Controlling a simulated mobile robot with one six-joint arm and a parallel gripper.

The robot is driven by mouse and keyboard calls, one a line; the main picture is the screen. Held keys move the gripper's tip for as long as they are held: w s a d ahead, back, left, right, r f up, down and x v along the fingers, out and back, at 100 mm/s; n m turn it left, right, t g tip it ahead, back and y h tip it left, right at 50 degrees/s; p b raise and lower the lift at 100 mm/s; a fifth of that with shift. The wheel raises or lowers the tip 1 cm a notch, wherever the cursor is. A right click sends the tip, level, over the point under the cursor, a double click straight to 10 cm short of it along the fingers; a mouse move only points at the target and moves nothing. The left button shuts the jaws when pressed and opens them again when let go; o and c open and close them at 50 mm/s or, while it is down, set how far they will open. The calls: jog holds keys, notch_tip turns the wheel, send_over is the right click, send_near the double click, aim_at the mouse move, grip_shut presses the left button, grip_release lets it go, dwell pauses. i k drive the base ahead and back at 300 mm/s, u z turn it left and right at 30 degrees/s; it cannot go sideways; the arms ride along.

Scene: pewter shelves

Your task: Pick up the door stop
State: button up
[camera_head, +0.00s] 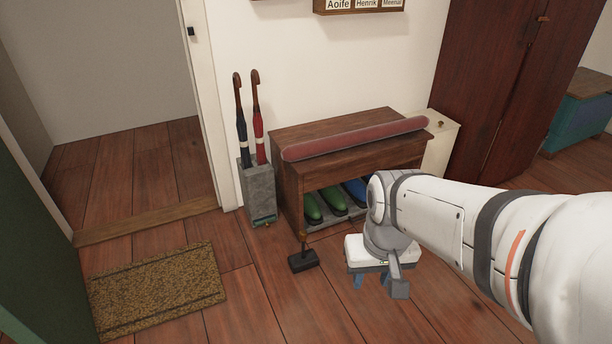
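What looks like the door stop (303,261), a small dark block with a short upright brown handle, stands on the wooden floor in front of the bench's left end. My gripper (372,281) points down to the right of it, apart from it, in front of the bench. Two blue fingertips show below its white body with a gap between them, so it looks open. I see nothing held between them. A grey part of my arm's end hangs in front and partly covers the right finger.
The wooden bench (290,193) holds green and blue shoes below and a long red roll (355,138) on top. An umbrella stand (259,196) with two umbrellas stands left of it. A doormat (158,290) lies at left. Floor around the dark block is clear.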

aim_at(308, 259)
jog(key=u, duration=0.3)
jog(key=i, duration=0.95)
jog(key=z, duration=0.25)
